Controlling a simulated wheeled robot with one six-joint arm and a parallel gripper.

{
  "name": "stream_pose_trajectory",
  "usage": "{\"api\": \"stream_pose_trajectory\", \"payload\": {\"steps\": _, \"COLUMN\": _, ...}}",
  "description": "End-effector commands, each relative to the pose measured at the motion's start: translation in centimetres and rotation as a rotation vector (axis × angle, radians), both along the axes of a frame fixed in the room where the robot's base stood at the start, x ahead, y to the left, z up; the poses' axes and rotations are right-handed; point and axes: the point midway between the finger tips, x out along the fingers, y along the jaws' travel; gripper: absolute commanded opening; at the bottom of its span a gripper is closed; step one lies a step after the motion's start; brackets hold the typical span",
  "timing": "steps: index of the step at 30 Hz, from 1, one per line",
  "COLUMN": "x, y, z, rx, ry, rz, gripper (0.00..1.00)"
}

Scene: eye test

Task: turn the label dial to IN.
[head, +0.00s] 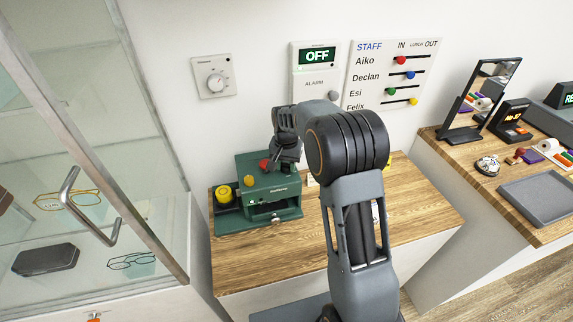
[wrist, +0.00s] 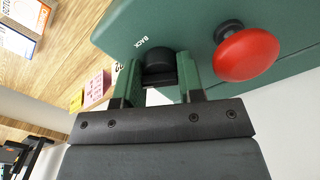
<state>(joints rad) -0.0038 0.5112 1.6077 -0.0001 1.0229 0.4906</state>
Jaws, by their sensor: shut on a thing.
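The green label machine (head: 258,196) stands on the wooden counter. In the wrist view its green top (wrist: 130,30) carries the word BACK, with part of another marking by the left finger. My gripper (wrist: 160,75) is shut on a short black knob (wrist: 158,60), seemingly the label dial, between its two fingers. The knob's pointer is hidden or not readable, and I see no IN mark on the machine. A red round knob (wrist: 246,54) is close to the right finger, apart from it. In the head view my gripper (head: 283,166) is over the machine's back right, and the dial is hidden.
A yellow knob (head: 249,181) and a yellow roll (head: 223,193) are at the machine's left. A glass cabinet (head: 100,170) stands at the left. The counter in front (head: 270,262) is clear. A staff board (head: 393,75) hangs behind.

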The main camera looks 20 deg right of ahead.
Motion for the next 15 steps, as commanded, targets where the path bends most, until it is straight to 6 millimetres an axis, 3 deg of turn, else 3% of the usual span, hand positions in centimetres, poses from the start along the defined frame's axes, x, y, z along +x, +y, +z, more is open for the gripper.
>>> {"api": "stream_pose_trajectory", "payload": {"steps": 15, "x": 0.04, "y": 0.00, "z": 0.04, "rx": 0.000, "ry": -0.001, "rz": 0.409, "gripper": 0.12}}
